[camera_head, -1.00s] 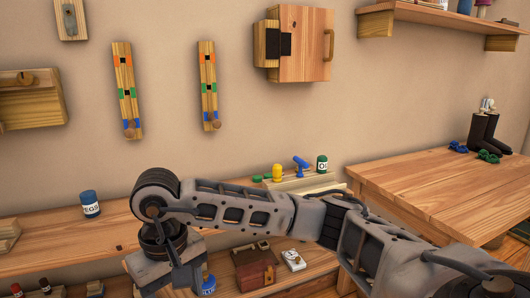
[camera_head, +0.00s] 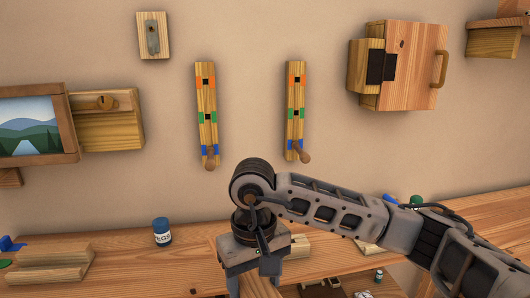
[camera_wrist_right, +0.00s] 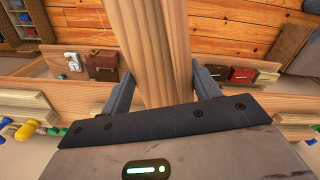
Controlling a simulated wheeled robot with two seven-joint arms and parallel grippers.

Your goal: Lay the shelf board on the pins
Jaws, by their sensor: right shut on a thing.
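Two wooden strips hang upright on the wall, the left strip (camera_head: 206,100) and the right strip (camera_head: 296,95), each with orange, green and blue marks. A brown pin (camera_head: 210,161) sticks out at the left strip's blue mark, and another pin (camera_head: 304,156) at the right strip's blue mark. My right gripper (camera_head: 255,268) is below and between the strips, shut on the pale wooden shelf board (camera_wrist_right: 160,40). In the right wrist view, the board passes between its two fingers (camera_wrist_right: 163,88). In the head view, most of the board is hidden by the gripper. My left gripper is out of view.
A wooden cabinet (camera_head: 412,65) is on the wall to the right. A framed landscape picture (camera_head: 30,135) and a wooden block with a knob (camera_head: 108,125) are on the left. A blue jar (camera_head: 162,232) stands on the bench (camera_head: 120,222). The wall between the strips is clear.

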